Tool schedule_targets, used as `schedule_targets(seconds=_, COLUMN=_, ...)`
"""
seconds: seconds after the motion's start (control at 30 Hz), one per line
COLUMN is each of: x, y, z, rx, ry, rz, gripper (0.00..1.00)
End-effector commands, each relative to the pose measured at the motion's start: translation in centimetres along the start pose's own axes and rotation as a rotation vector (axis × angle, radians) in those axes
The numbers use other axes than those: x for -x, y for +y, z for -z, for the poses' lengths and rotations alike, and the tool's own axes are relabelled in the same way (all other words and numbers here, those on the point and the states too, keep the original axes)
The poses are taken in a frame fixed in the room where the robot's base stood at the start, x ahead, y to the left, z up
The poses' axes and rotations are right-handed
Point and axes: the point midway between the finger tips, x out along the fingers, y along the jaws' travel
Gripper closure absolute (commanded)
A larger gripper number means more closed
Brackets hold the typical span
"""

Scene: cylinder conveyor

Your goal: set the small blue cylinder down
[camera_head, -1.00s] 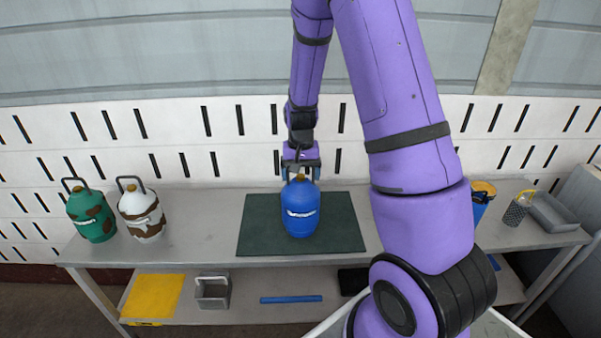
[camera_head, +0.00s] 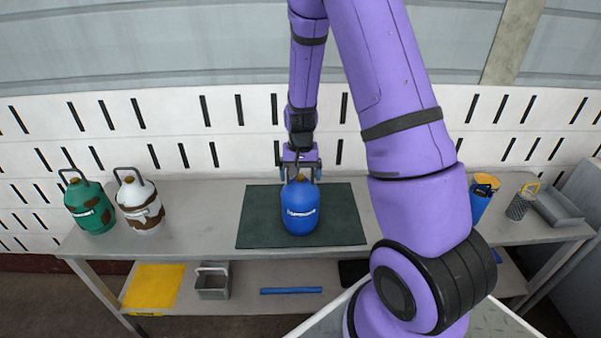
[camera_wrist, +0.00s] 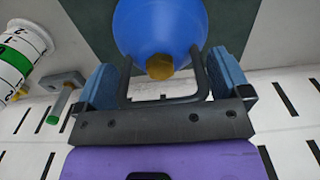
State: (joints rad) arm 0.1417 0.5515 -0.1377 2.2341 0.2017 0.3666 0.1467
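The small blue cylinder (camera_head: 300,208) stands upright on the dark green mat (camera_head: 258,228) on the bench. In the wrist view, its blue body (camera_wrist: 160,28) shows at the top, with a brass-coloured cap and a dark handle (camera_wrist: 197,75) reaching toward me. My gripper (camera_head: 300,172) is behind the cylinder's top in the head view. In the wrist view, my gripper (camera_wrist: 165,83) has its blue pads wide apart, one on each side of the handle, with gaps to it. It is open and holds nothing.
A green canister (camera_head: 90,207) and a white-brown one (camera_head: 140,203) stand at left. At right are a blue container (camera_head: 482,198), a mesh cup (camera_head: 519,207) and a grey tray (camera_head: 558,208). A white container (camera_wrist: 22,52) and grey tool (camera_wrist: 63,90) show in the wrist view.

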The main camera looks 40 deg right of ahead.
Motion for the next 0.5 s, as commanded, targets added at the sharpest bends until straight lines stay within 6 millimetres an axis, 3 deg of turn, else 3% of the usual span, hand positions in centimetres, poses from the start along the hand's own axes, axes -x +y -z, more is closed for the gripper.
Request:
schedule_targets(seconds=0.27, x=0.2, y=0.0, z=0.0, rx=0.000, ry=0.001, rz=0.000, gripper=0.00)
schedule_targets(seconds=0.5, x=2.8, y=0.0, z=0.1, rx=0.001, ry=0.003, rz=0.001, gripper=0.00)
